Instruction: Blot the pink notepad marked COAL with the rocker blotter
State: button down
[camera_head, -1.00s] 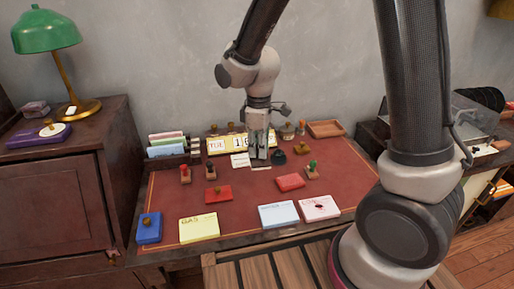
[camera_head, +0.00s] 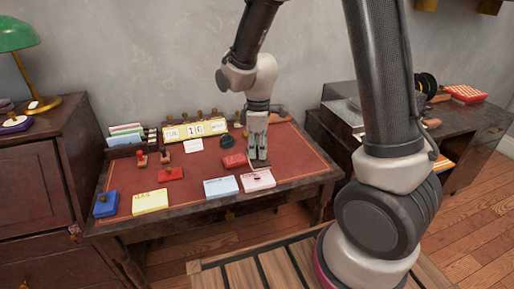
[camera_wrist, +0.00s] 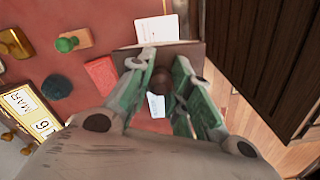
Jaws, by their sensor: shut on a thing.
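The pink notepad (camera_head: 258,182) lies near the desk's front edge, at the right end of the row of pads, with a dark red mark on it. My gripper (camera_head: 257,153) is above its back edge, pointing down, shut on the rocker blotter (camera_head: 260,164). The wrist view shows the blotter's brown knob (camera_wrist: 161,82) between the fingers and its flat brown body (camera_wrist: 192,53) below. I cannot tell whether blotter and paper touch. The COAL lettering is not readable.
A blue notepad (camera_head: 220,187) lies just left, then a yellow one (camera_head: 150,202) and a blue box (camera_head: 106,205). A red pad (camera_head: 233,161) is close by on the left. A green-handled stamp (camera_wrist: 68,43) stands farther back. The calendar (camera_head: 196,129) stands behind.

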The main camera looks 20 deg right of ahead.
jog(key=shift+f, duration=2.95)
jog(key=shift+f, duration=0.4)
jog(key=shift+w, duration=0.1)
jog(key=shift+w+g, duration=0.6)
jog(key=shift+g, duration=0.6)
jog(key=shift+r, duration=0.1)
jog(key=shift+s+t, duration=0.7)
jog(key=shift+t, duration=0.5)
jog(key=shift+w, duration=0.1)
